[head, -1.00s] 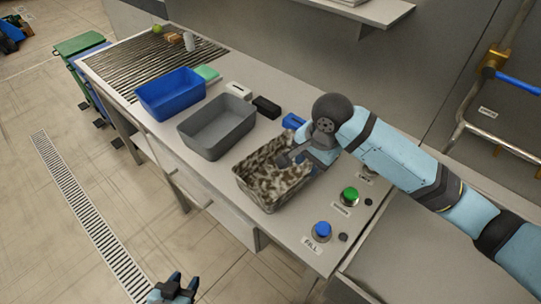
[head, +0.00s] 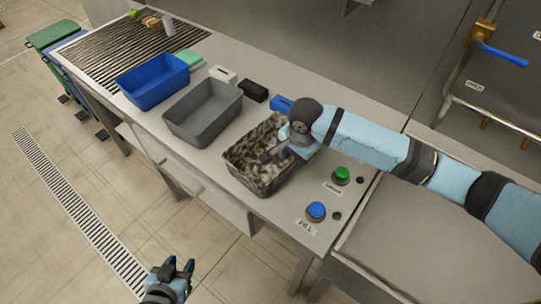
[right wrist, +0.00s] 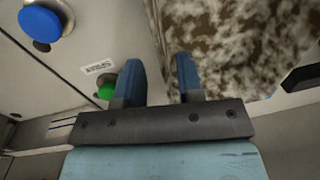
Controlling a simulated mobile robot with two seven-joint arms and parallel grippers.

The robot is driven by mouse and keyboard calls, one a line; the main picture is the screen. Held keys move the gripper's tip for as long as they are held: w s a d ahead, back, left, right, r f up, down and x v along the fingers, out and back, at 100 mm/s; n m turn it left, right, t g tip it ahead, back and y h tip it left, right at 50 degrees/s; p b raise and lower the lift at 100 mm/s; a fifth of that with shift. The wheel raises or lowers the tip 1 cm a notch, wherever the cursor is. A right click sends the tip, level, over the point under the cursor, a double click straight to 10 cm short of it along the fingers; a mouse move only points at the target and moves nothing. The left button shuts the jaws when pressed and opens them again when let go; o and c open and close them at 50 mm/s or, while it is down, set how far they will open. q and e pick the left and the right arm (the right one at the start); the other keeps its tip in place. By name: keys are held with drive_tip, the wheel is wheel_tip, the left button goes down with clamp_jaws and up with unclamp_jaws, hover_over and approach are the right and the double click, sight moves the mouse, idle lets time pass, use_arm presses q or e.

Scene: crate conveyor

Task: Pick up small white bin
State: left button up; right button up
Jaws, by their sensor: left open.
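A small white box (head: 222,74), the only small white container I see, stands on the counter behind the grey crate, beside a small black box (head: 254,91). My right gripper (head: 276,154) is at a brown-and-white mottled crate (head: 232,172), well to the right of the white box. In the right wrist view my right gripper (right wrist: 158,75) has its fingers apart, close to the mottled crate's edge (right wrist: 160,30); contact is unclear. My left gripper (head: 178,266) is open and empty, low over the floor, away from the counter.
A blue crate (head: 130,95) and a grey crate (head: 180,128) stand left of the mottled crate. A small blue box (head: 281,104) sits behind it. Green (head: 341,175) and blue (head: 316,211) buttons are at the counter's near right. A black slatted conveyor (head: 100,62) lies far left.

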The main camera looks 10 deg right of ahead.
sight(292, 167)
drive_tip(key=f, duration=0.3)
drive_tip(key=shift+w+a+f, duration=0.15)
drive_tip(key=shift+w+f, duration=0.05)
drive_tip(key=shift+c, duration=0.5)
clamp_jaws()
drive_tip(key=shift+r, duration=0.1)
